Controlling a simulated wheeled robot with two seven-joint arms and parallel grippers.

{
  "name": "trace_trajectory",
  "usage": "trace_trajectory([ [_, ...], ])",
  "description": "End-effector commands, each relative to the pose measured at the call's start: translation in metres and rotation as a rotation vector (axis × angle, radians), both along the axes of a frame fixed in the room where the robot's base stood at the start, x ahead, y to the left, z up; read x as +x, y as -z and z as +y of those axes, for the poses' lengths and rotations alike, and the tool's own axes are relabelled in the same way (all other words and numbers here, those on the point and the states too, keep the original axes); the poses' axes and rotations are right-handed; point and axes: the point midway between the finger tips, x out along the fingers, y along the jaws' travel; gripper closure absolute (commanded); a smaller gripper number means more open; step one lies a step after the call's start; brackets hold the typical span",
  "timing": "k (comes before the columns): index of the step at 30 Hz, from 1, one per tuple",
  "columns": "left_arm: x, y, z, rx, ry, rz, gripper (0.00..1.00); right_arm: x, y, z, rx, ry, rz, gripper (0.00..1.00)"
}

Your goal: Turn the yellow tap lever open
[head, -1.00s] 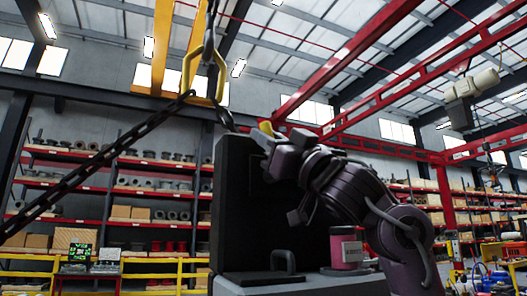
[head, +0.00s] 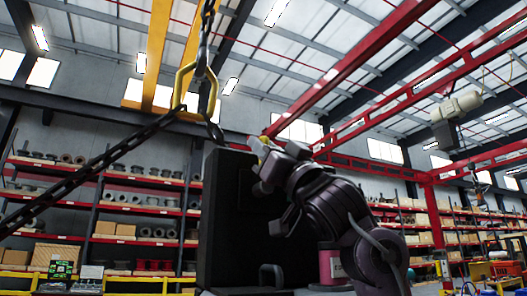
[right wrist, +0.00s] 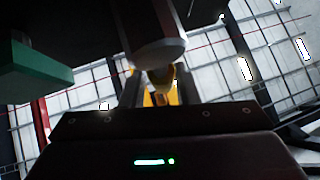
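A small yellow piece, seemingly the tap lever (head: 264,140), shows at the top right of a dark upright panel (head: 228,215) in the head view. My right gripper (head: 266,170) is right beside it, in front of the panel, and its fingers are hard to make out. In the right wrist view, my right gripper's fingers (right wrist: 160,92) stand apart on both sides of a yellow-orange piece (right wrist: 161,78). I cannot tell whether they press on it. A rounded dark body with a pale rim (right wrist: 152,35) is just beyond. My left gripper is out of view.
A pink canister (head: 327,265) stands partly behind my right arm. A dark handle (head: 271,275) is at the panel's foot. A chain (head: 95,165) and a yellow hook frame (head: 183,85) hang left of and above the panel. A green block (right wrist: 45,68) shows in the wrist view.

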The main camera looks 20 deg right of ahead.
Motion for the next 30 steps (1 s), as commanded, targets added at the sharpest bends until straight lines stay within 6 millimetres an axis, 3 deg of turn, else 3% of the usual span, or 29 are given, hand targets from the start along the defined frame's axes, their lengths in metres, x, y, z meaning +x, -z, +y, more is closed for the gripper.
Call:
trace_trajectory([
  [3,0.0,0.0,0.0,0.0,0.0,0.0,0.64,0.002,0.002,0.002,-0.005,0.0,0.005,0.59],
  [12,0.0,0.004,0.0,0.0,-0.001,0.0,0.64,0.001,0.007,0.003,-0.008,-0.001,0.007,0.59],
  [22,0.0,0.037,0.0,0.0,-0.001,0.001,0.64,-0.033,0.046,-0.01,-0.007,0.0,0.006,0.59],
  [30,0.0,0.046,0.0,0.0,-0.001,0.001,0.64,-0.049,0.059,-0.017,-0.007,0.0,0.006,0.59],
])
